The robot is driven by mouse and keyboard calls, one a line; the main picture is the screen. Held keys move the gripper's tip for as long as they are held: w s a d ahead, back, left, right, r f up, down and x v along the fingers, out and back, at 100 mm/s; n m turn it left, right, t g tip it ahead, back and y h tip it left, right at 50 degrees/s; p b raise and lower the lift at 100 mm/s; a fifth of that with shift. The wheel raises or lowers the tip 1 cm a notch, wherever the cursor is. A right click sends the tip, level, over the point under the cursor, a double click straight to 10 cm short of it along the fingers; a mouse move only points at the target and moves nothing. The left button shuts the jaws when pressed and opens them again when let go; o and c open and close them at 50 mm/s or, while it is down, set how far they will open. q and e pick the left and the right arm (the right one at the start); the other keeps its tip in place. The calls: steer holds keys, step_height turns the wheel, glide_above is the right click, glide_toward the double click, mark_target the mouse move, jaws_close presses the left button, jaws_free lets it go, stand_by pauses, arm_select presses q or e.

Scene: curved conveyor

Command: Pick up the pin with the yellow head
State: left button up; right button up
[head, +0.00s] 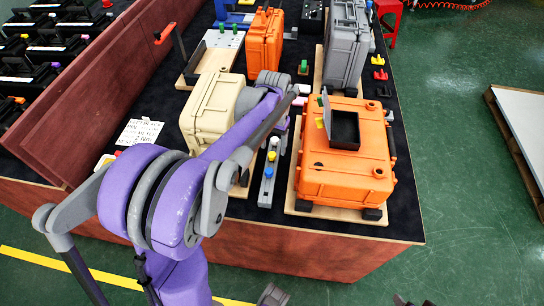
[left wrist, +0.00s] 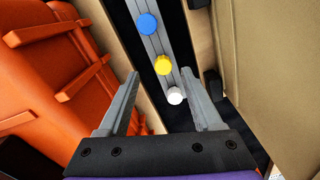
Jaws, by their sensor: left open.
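The pin with the yellow head (head: 272,155) stands in a narrow grey rail (head: 265,191), between a white-headed pin (head: 275,141) and a blue-headed pin (head: 269,172). In the left wrist view the yellow head (left wrist: 163,65) appears between the tips of my open left gripper (left wrist: 161,74), with nothing held. The white head (left wrist: 175,95) shows nearer the gripper's base and the blue head (left wrist: 148,23) farther out. I cannot tell the height of the fingers over the pin. In the head view my left arm reaches over the table and partly covers the gripper.
An orange case (head: 345,183) on a wooden board stands right of the rail. A beige case (head: 212,104) stands to the left, so the gap is narrow. Another orange case (head: 265,38) and a grey case (head: 346,45) stand farther back.

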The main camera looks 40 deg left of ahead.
mark_target(272, 154)
arm_select(q)
steer(key=f, duration=0.5)
steer(key=shift+a+f, duration=0.25)
steer(key=shift+f, duration=0.05)
jaws_close()
